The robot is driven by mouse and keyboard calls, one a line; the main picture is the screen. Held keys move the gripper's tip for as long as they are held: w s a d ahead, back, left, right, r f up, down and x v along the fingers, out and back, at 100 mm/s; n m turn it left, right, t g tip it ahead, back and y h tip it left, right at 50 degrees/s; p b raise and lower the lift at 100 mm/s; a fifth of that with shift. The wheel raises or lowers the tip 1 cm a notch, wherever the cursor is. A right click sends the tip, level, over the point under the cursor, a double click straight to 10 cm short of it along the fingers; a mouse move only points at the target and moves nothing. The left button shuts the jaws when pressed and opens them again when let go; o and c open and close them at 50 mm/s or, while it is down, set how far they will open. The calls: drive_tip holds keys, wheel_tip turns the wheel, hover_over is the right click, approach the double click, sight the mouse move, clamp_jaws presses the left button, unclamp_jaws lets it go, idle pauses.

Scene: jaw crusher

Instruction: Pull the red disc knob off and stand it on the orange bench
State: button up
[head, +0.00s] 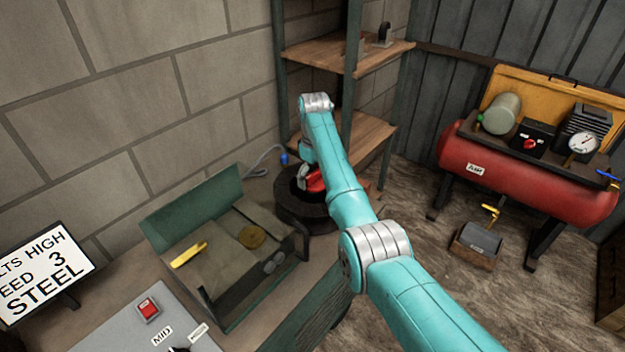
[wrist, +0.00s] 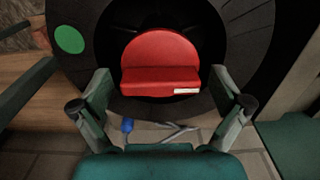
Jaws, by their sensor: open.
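The red disc knob (wrist: 160,52) fills the upper middle of the wrist view. It is a round red face with a raised bar and a small white mark near the bar's right end, set inside a dark ring. My gripper (wrist: 160,84) is open, one finger left and one right of the knob, with gaps on both sides. In the head view a little of the red knob (head: 316,183) shows past my arm, which hides much of it. My gripper (head: 303,178) is by it there, partly hidden. I cannot make out an orange bench for certain.
The dark round wheel (head: 300,214) surrounds the knob; a green disc (wrist: 69,39) is on it. A green-walled tray (head: 190,208) stands left. A wooden shelf rack (head: 362,135) is behind. A red compressor tank (head: 475,166) with an orange panel (head: 515,88) stands right.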

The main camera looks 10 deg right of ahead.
sight(314, 173)
idle(0.9)
drive_tip(key=c, duration=1.6)
drive_tip(key=shift+r, duration=2.95)
